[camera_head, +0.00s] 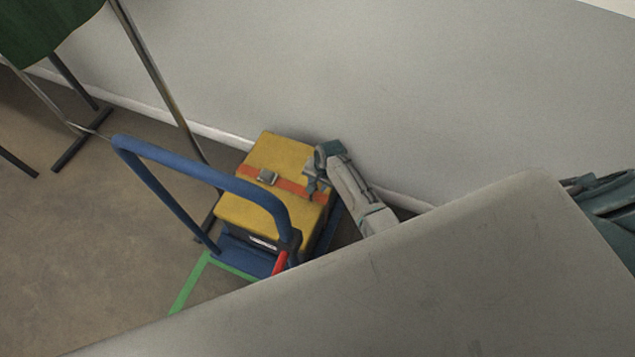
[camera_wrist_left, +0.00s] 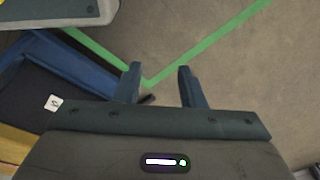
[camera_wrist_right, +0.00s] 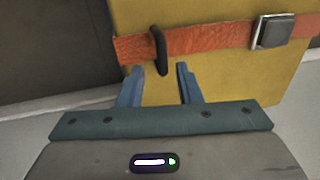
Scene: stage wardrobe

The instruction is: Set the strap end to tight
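A yellow case (camera_head: 277,153) sits on a blue trolley (camera_head: 243,254) by the wall. An orange strap (camera_head: 291,187) runs across the case, with a metal buckle (camera_head: 267,176) on it. In the right wrist view, a dark upright loop (camera_wrist_right: 158,50) stands on the orange strap, left of the buckle (camera_wrist_right: 272,31); I cannot tell whether it is the strap end. My right gripper (camera_wrist_right: 158,67) is open, with the loop's lower end between or just beyond its fingertips. It reaches the case's right side in the head view. My left gripper (camera_wrist_left: 160,67) is open and empty above the floor; the head view does not show it.
The trolley's blue handle (camera_head: 205,172) arches over the case's near left side. Green tape (camera_head: 187,284) marks the floor. A large grey surface (camera_head: 430,270) hides the foreground.

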